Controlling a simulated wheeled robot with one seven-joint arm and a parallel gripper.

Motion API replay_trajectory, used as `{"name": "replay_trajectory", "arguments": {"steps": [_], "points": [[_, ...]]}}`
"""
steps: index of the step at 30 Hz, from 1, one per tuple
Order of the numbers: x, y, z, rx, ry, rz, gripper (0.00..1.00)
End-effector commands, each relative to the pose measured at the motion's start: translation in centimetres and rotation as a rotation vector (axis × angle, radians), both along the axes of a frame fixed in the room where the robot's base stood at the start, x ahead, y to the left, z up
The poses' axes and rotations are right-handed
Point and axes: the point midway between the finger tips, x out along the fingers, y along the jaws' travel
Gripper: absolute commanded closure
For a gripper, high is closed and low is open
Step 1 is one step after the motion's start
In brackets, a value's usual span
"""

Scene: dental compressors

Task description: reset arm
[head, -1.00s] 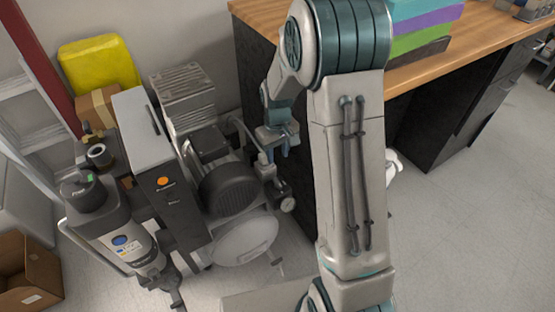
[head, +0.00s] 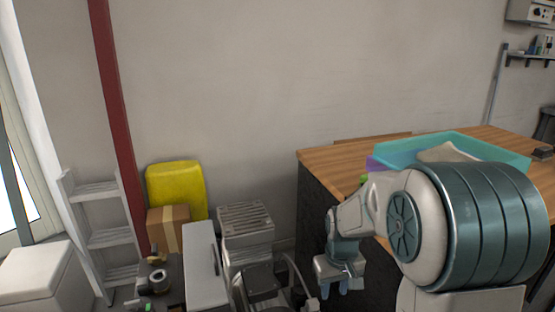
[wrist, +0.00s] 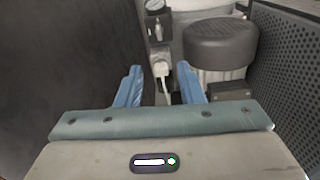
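My gripper (head: 345,287) hangs low in front of the dark side of the wooden-topped bench, right of the compressor, in the head view. In the wrist view, my gripper (wrist: 158,85) has its two blue fingers spread apart with nothing held between them. Beyond the fingers, the wrist view shows the compressor's dark motor (wrist: 220,45), a round gauge (wrist: 155,6) and a white fitting. In the head view, my arm is folded over the bench's front, and its large teal-ribbed joint hides part of the bench.
The wooden bench top (head: 335,160) carries a teal tray (head: 400,150).

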Motion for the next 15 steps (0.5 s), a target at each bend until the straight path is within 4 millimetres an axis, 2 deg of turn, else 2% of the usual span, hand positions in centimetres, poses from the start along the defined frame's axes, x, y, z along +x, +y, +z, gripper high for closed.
{"name": "replay_trajectory", "arguments": {"steps": [1,3,9,15], "points": [[-1.2,0.0,4.5,0.001,-0.019,-0.016,0.65],[-2.8,-0.1,7.9,0.003,-0.038,-0.04,0.65],[-7.7,-0.2,16.9,0.011,-0.092,-0.109,0.65],[-12.8,-0.3,24.3,0.021,-0.144,-0.175,0.65]]}}
